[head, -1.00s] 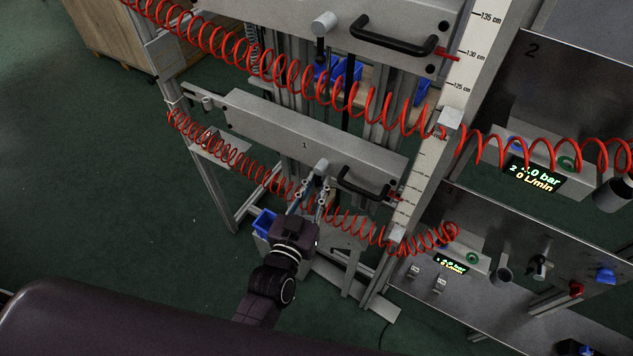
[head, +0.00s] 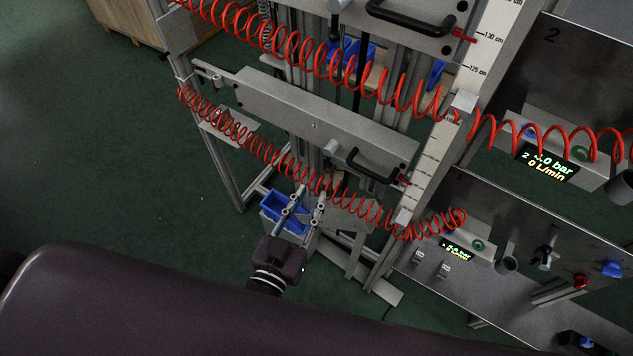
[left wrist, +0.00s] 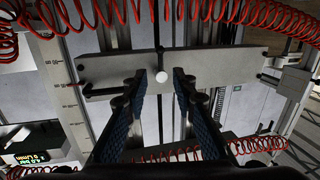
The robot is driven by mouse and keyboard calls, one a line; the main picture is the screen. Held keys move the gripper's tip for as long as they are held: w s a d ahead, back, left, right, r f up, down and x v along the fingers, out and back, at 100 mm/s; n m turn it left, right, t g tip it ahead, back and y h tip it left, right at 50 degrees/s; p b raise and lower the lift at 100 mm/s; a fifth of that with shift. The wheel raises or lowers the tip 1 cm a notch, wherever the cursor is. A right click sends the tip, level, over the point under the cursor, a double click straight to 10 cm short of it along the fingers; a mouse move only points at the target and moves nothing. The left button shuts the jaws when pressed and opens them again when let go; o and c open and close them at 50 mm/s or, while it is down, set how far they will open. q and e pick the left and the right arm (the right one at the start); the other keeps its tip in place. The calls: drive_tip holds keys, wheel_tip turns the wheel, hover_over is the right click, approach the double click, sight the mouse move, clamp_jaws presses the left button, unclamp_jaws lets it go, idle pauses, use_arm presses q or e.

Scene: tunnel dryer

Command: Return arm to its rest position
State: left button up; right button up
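My left gripper (head: 307,197) is in the lower middle of the head view. Its two fingers are apart with nothing between them. It stands away from the round grey knob (head: 332,147) on the lower grey beam (head: 300,112). In the left wrist view the open fingers (left wrist: 160,82) frame the pale knob (left wrist: 160,77), which lies beyond the fingertips on the beam (left wrist: 215,66). My right gripper is not in view.
Red coiled hoses (head: 250,142) run in front of the frame. A black handle (head: 375,170) is on the lower beam, beside a height scale (head: 428,150). A blue bin (head: 283,213) is behind my gripper. A panel with displays (head: 455,251) stands at right. Green floor at left is clear.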

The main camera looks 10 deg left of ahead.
use_arm(q)
drive_tip(key=shift+s+a, duration=0.1)
drive_tip(key=shift+s, duration=0.7)
drive_tip(key=s+f+g, duration=0.3)
drive_tip(key=f, duration=0.7)
drive_tip(key=s+a+f+m+g, duration=0.1)
drive_tip(key=s+f+g, duration=0.15)
drive_tip(key=f, duration=0.85)
drive_tip(key=s+f+g, duration=0.3)
drive_tip(key=s+f, duration=0.1)
drive_tip(key=f, duration=0.6)
drive_tip(key=s+a+f+g+y, duration=0.1)
drive_tip(key=s+a+f+g, duration=0.3)
drive_tip(key=s+f, duration=0.5)
drive_tip(key=s+a+f+g+y, duration=0.1)
drive_tip(key=s+a+f+g, duration=0.2)
drive_tip(key=s+a+f, duration=0.5)
drive_tip(key=s+f+b, duration=0.1)
drive_tip(key=s, duration=0.4)
drive_tip(key=shift+s+f+g+y, duration=0.2)
drive_tip(key=shift+s+g+y, duration=0.15)
drive_tip(key=shift+y, duration=0.05)
